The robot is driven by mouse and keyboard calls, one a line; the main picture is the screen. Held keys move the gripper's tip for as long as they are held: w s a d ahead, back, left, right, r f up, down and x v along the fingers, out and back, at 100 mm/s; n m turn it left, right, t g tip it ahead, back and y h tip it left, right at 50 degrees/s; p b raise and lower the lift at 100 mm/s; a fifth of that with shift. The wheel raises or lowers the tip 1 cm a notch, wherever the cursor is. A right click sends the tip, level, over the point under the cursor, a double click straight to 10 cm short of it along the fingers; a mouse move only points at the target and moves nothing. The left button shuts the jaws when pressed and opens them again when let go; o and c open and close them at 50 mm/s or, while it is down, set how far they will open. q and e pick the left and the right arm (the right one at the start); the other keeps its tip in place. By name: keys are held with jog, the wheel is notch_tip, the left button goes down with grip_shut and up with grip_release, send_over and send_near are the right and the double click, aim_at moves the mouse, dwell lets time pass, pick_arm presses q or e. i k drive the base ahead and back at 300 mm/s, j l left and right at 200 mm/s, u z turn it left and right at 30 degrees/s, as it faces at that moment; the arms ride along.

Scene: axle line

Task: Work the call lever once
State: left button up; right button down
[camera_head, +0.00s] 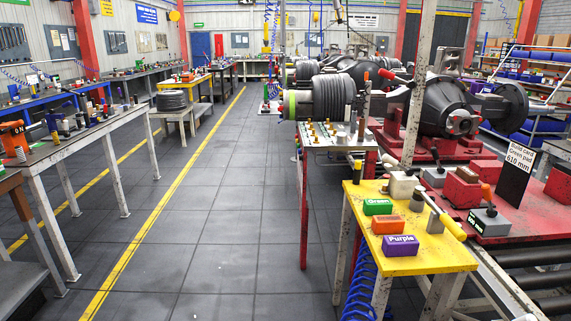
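A second lever with a red knob (387,74) sticks up farther back, beside the axle. Neither of my grippers shows in the head view, and nothing is seen touching either lever.
A yellow table (415,263) carries a green block (378,207), an orange block (389,225), a purple block (400,246) and a yellow-handled tool (450,226). A sign (515,170) stands on the red bench. The grey floor aisle (215,220) is clear.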

aim_at(383, 73)
jog(key=i+l, duration=0.15)
jog(key=l, duration=0.25)
jog(key=i+l+u, duration=0.15)
jog(key=l, duration=0.65)
jog(key=i+l+u, duration=0.15)
jog(key=l, duration=0.3)
jog(key=i+l, duration=0.1)
jog(key=l, duration=0.35)
jog(key=u, duration=0.05)
